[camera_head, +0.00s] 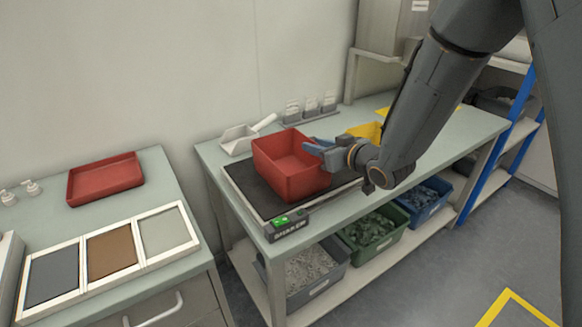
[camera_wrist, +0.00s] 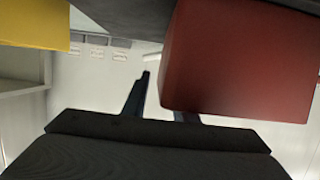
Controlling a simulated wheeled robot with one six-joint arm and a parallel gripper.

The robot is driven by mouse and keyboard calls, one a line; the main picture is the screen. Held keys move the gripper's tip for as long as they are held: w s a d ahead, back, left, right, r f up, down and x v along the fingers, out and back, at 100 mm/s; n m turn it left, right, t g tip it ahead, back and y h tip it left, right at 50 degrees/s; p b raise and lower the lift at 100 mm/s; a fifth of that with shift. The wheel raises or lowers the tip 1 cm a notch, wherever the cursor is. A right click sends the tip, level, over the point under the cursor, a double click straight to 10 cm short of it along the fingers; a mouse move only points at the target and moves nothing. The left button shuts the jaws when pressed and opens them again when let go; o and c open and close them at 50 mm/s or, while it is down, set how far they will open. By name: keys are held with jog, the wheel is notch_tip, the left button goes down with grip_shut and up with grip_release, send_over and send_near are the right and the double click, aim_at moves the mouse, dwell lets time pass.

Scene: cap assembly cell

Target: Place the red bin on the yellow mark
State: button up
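The red bin (camera_head: 290,168) is upright and looks empty. In the wrist view the red bin (camera_wrist: 240,65) fills the upper right and hides most of one finger. The other finger stands clear to its left with a gap. I cannot tell whether either finger touches the bin. A yellow outline (camera_head: 508,294) marks the floor at lower right. A yellow patch (camera_head: 383,111) also shows on the table's back right.
A yellow bin (camera_head: 368,130) stands behind my gripper, partly hidden. A white scoop (camera_head: 240,138) lies behind the scale. A shallow red tray (camera_head: 105,178) is on the left table. Grey, green and blue bins (camera_head: 372,232) fill the lower shelf. A blue-posted rack (camera_head: 497,160) stands right.

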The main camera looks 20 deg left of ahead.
jog(key=shift+c, duration=0.2)
grip_shut()
dwell(1.1)
